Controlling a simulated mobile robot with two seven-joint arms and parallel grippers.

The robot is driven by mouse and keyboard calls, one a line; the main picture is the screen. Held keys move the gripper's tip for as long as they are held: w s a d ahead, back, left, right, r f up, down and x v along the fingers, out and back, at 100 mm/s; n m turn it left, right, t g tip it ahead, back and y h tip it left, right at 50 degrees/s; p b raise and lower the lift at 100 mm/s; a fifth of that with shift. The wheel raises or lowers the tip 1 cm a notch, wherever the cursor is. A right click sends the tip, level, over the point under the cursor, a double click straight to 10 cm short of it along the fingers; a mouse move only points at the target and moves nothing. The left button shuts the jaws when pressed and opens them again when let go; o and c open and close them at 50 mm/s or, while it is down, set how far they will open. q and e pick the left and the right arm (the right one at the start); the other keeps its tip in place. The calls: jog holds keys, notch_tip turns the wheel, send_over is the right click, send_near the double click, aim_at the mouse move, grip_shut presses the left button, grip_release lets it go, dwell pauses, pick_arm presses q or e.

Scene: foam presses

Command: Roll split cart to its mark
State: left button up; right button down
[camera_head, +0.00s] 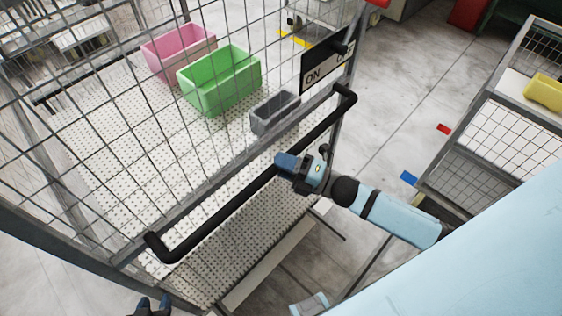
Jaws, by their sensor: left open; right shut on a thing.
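The cart (222,92) has grey wire mesh sides and a white perforated deck (110,125). Its black push handle (215,215) runs diagonally across the near side. My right gripper (285,162) is shut on the handle, towards its right end. My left gripper (153,303) is at the bottom edge, its two dark blue fingertips apart, below the handle's left end and off it. Yellow tape marks (295,38) show on the floor beyond the cart; I cannot tell whether they are the cart's mark.
A pink bin (165,50), a green bin (215,95) and a small grey bin (268,118) sit on the deck. A mesh rack (505,130) with a yellow bin (545,92) stands at right. Red (444,129) and blue (409,178) pieces show near it. Grey floor between is clear.

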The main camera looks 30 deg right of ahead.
jog(key=shift+s+d+r, duration=0.1)
jog(key=shift+r, duration=0.1)
jog(key=c, duration=0.9)
grip_release()
jog(key=shift+f, duration=0.1)
jog(key=shift+s+d+f, duration=0.1)
jog(key=shift+s+d, duration=0.05)
jog(key=shift+s, duration=0.05)
jog(key=b+v, duration=0.3)
jog(key=v, duration=1)
jog(key=shift+s+d, duration=0.15)
